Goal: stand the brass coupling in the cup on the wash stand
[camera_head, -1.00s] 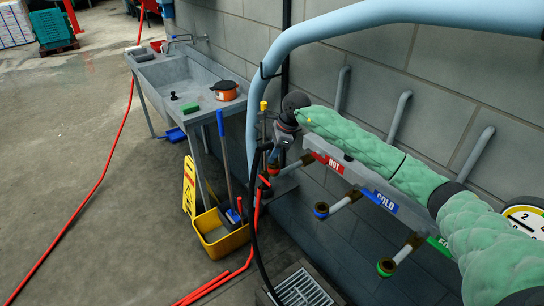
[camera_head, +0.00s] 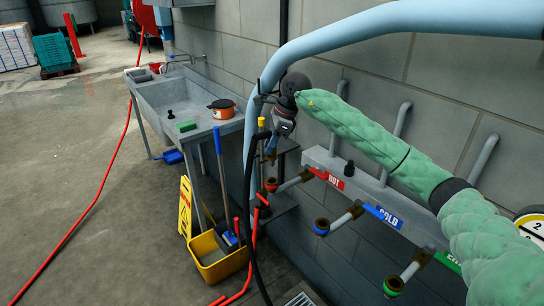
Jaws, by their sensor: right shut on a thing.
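My right arm, in a green quilted sleeve, comes in from the right. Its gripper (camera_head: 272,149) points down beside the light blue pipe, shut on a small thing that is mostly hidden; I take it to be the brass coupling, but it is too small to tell. The grey wash stand (camera_head: 207,131) is to the left, apart from the gripper. On its near right corner stands an orange round vessel (camera_head: 221,112) with a dark top; I cannot tell whether it is the cup. A red vessel (camera_head: 155,68) sits at its far end. My left gripper is out of view.
The light blue pipe (camera_head: 400,15) and a black hose (camera_head: 247,205) run close to my gripper. Brass-ended outlets (camera_head: 322,226) with red, blue and green labels stick out from the wall. A yellow bucket (camera_head: 218,262) stands below. Open floor lies left.

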